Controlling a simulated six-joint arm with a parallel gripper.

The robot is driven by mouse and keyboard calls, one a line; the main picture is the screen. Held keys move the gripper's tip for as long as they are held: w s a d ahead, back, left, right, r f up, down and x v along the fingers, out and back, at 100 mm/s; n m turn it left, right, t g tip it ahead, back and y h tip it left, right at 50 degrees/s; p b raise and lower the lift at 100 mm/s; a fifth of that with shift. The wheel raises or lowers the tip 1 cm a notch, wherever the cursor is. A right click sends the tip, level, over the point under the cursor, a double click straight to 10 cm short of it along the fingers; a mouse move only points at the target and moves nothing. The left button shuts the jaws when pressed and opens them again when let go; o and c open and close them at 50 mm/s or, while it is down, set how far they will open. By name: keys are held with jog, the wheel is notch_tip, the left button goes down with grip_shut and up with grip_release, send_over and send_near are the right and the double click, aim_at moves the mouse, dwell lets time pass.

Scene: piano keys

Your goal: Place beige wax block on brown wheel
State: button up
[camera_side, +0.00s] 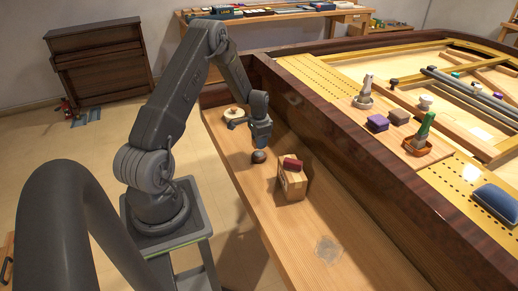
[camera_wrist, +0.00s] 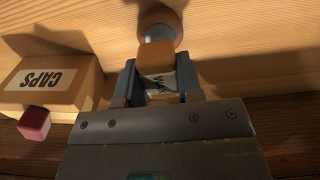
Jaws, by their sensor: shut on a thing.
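My gripper (camera_wrist: 158,82) is shut on the beige wax block (camera_wrist: 157,56), which has a white label with dark letters, partly cut off by the fingers. In the side view my gripper (camera_side: 261,142) hangs over the wooden shelf, and the block in it cannot be made out. A round brown thing with a grey middle, likely the brown wheel (camera_wrist: 171,18), lies just beyond the block in the wrist view. It appears to be the small dark round thing (camera_side: 258,157) just below my gripper in the side view. The wrist view does not settle whether block and wheel touch.
A round pale thing with a knob (camera_side: 234,113) lies farther back on the shelf (camera_side: 290,235). The piano's dark side wall (camera_side: 385,175) rises along the right.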

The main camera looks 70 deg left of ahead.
aim_at(259, 154)
jog(key=shift+f, duration=1.85)
jog(key=shift+f, duration=0.15)
jog(key=o, duration=0.9)
